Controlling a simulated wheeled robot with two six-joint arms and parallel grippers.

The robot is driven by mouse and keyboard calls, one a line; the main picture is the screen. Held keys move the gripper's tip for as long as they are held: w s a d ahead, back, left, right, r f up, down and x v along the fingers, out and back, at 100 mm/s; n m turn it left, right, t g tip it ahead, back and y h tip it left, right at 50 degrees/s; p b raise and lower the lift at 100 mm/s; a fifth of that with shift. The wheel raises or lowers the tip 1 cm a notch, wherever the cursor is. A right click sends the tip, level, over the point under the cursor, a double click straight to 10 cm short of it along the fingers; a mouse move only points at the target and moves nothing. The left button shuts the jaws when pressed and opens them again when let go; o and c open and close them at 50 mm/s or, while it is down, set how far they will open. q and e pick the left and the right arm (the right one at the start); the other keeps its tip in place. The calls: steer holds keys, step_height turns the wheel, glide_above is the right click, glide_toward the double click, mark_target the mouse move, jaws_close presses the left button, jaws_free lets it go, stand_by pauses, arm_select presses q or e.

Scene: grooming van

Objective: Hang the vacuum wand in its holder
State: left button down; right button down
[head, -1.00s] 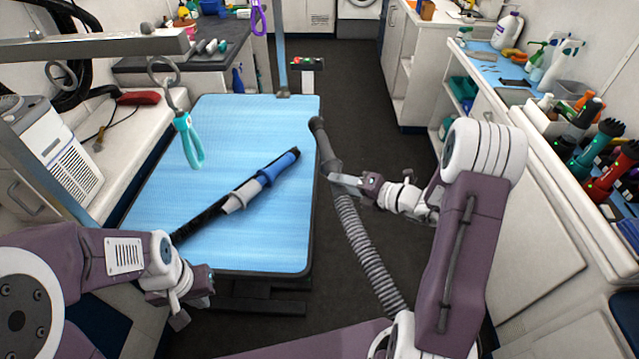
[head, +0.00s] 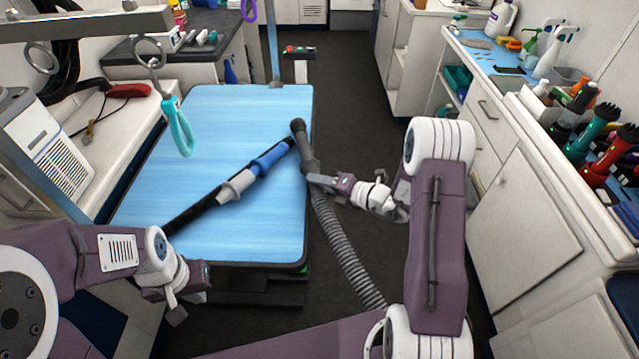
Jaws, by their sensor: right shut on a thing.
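The vacuum wand, a dark grey tube (head: 304,147), stands nearly upright in the head view. A ribbed grey hose (head: 342,250) hangs from its lower end. My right gripper (head: 318,181) is shut on the wand low on the tube, beside the right edge of the grooming table. The wand's top overlaps the table's right edge in the picture; I cannot tell whether it touches. My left gripper (head: 174,306) hangs low at the table's near left corner, away from the wand; its jaws are unclear. I cannot pick out the wand's holder.
A blue-topped grooming table (head: 215,120) bears a blue and grey tool (head: 255,172) on a black hose, close to the wand in the picture. A teal loop (head: 179,128) hangs above the table. A counter with bottles (head: 545,52) lines the right. The aisle floor (head: 350,90) is clear.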

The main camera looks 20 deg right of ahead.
steer(key=c, duration=0.9)
jaws_free()
steer(key=shift+f, duration=0.15)
